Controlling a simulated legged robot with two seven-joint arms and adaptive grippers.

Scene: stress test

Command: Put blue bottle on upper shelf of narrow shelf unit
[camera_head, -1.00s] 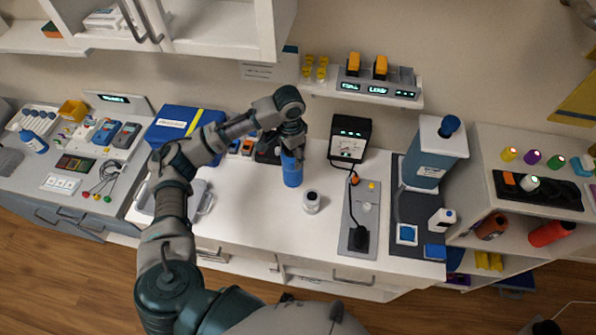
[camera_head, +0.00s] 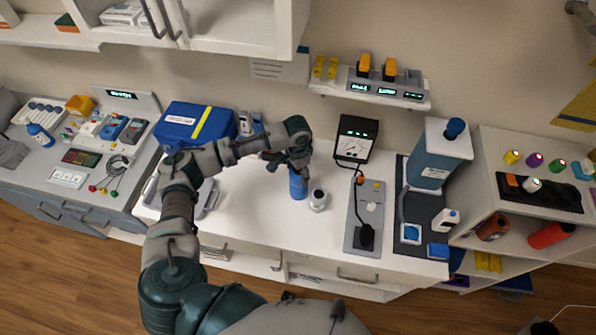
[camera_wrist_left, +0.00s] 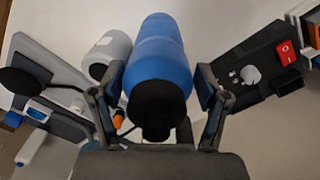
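The blue bottle (camera_head: 298,184) is upright at the middle of the white counter, below my left gripper (camera_head: 297,160). In the left wrist view the bottle (camera_wrist_left: 163,60), with its black cap, is between the two fingers of my left gripper (camera_wrist_left: 160,98), which are closed around its sides. Whether its base touches the counter is not clear. A white shelf unit (camera_head: 487,160) stands at the right. Its top holds small coloured-capped items and a black tray; a lower level holds a brown and a red bottle. My right gripper is not in view.
A white jar (camera_head: 318,200) stands close to the bottle's right. Beyond it are a black meter (camera_head: 354,138), a grey panel with a cable (camera_head: 366,210) and a tall blue-grey device (camera_head: 436,160). A blue case (camera_head: 195,122) lies behind my arm. A wall shelf (camera_head: 370,87) hangs above.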

